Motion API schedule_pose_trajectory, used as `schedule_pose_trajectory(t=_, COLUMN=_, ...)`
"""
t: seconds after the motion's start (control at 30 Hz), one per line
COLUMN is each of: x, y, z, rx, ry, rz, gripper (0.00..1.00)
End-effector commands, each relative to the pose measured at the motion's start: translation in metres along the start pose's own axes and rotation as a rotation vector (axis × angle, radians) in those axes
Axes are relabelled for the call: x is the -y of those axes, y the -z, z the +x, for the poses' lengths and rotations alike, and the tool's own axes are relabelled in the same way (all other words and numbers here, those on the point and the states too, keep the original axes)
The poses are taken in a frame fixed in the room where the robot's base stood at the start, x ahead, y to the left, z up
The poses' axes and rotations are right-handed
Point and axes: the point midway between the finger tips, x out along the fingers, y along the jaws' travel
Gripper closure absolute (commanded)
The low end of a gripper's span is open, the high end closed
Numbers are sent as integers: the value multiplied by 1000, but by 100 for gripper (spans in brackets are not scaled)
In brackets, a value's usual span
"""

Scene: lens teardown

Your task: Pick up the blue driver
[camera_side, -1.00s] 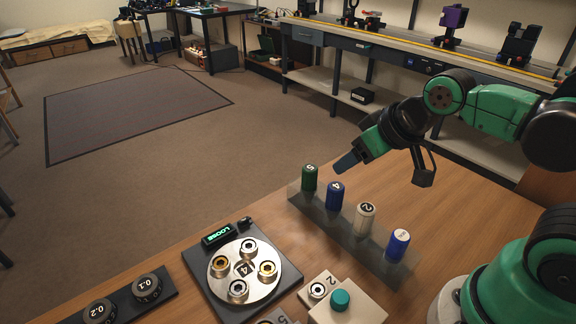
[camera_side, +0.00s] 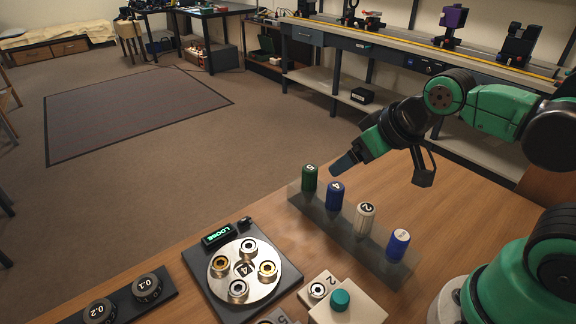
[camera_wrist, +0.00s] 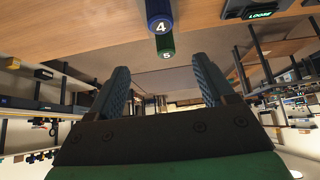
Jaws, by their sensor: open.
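A dark blue driver marked 4 (camera_side: 335,196) stands upright in a grey rack between a green driver marked 5 (camera_side: 310,178) and a cream driver marked 2 (camera_side: 364,218). A brighter blue driver with a white top (camera_side: 398,244) stands at the rack's right end. My gripper (camera_side: 345,163) is open and empty, above and behind the dark blue driver, apart from it. In the wrist view, my gripper's two fingers (camera_wrist: 162,88) are spread. The dark blue driver (camera_wrist: 159,14) and the green driver (camera_wrist: 165,46) show beyond them, near the top.
The grey rack (camera_side: 345,243) sits on the wooden table. A black plate (camera_side: 290,262) with a round metal disc and a sign reading LOOSE lies to its left. A box with a teal knob (camera_side: 340,300) is in front. Two dark weights (camera_side: 146,288) lie at the lower left.

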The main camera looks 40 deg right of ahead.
Motion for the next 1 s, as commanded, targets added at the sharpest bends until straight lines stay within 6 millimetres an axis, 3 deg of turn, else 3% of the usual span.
schedule_pose_trajectory(t=0.37, x=0, y=2, z=1, rx=40, ry=2, rz=-50, gripper=24)
schedule_pose_trajectory(t=0.8, x=4, y=7, z=30, rx=509, ry=178, rz=-650, gripper=24)
schedule_pose_trajectory(t=1.0, x=5, y=4, z=38, rx=586, ry=242, rz=-757, gripper=24)
